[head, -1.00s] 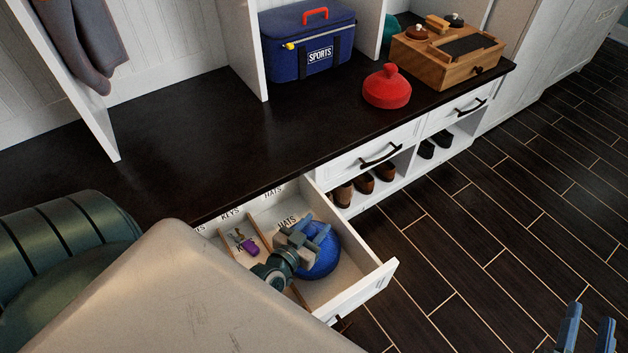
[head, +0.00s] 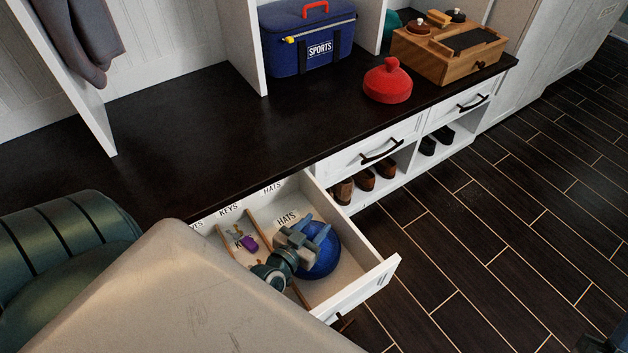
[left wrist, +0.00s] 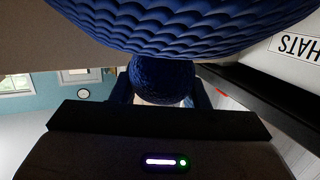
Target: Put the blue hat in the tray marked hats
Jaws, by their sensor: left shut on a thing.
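The blue hat (head: 318,256) is in the open drawer, over the right compartment marked HATS (head: 287,217). My left gripper (head: 318,233) is over the hat and shut on it. In the left wrist view the hat's blue knit (left wrist: 190,28) fills the top, and a rounded blue part (left wrist: 160,80) sits between the fingers. I cannot tell whether the hat rests on the compartment floor. My right gripper (head: 604,343) barely shows at the bottom right corner, too dark and cropped to read.
The drawer's front (head: 365,288) stands out over the dark floor. The compartment to the left, marked KEYS, holds a purple item (head: 249,243). The bench's left part is clear.

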